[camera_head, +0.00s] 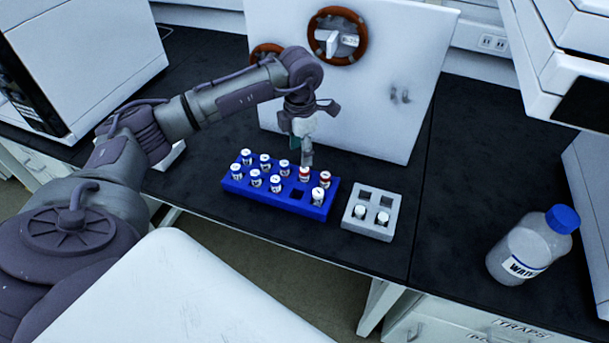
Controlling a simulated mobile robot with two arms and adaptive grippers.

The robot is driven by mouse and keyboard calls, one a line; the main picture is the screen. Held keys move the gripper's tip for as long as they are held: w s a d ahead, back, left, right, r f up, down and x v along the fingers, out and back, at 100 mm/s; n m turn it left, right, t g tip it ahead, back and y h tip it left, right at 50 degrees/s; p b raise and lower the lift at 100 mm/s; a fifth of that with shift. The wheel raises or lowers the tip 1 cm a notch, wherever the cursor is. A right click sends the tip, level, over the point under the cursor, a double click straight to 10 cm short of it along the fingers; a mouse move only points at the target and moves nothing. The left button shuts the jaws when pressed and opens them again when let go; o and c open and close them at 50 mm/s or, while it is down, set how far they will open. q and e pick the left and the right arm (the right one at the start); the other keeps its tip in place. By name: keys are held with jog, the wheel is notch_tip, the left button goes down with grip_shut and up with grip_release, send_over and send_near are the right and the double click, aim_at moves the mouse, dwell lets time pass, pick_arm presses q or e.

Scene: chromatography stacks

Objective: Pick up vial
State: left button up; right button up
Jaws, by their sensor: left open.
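Several small white vials stand upright in a blue rack (262,200) on the black bench. A red-topped vial (304,174) stands in the back row and another red-topped vial (325,179) at the right end. My left gripper (307,160) points down just above the back-row red-topped vial. It is open, and its fingers are small and partly hidden, so I cannot tell whether they touch the vial. My right gripper is out of view.
A grey block (373,228) with two white-capped vials stands right of the blue rack. A white panel (400,120) with brown rings rises close behind my gripper. A blue-capped water bottle (525,250) stands at the right. The bench between block and bottle is clear.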

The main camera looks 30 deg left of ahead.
aim_at(305, 169)
pick_arm(q)
notch_tip(305, 169, down, 3)
jog(key=shift+r, duration=0.1)
jog(key=f, duration=0.1)
jog(key=f+p, duration=0.1)
jog(key=w+f, duration=0.1)
jog(key=f, duration=0.1)
jog(key=shift+d+f, duration=0.1)
jog(key=shift+d, duration=0.15)
jog(key=shift+f+p, duration=0.3)
jog(key=shift+f, duration=0.35)
jog(key=c, duration=0.9)
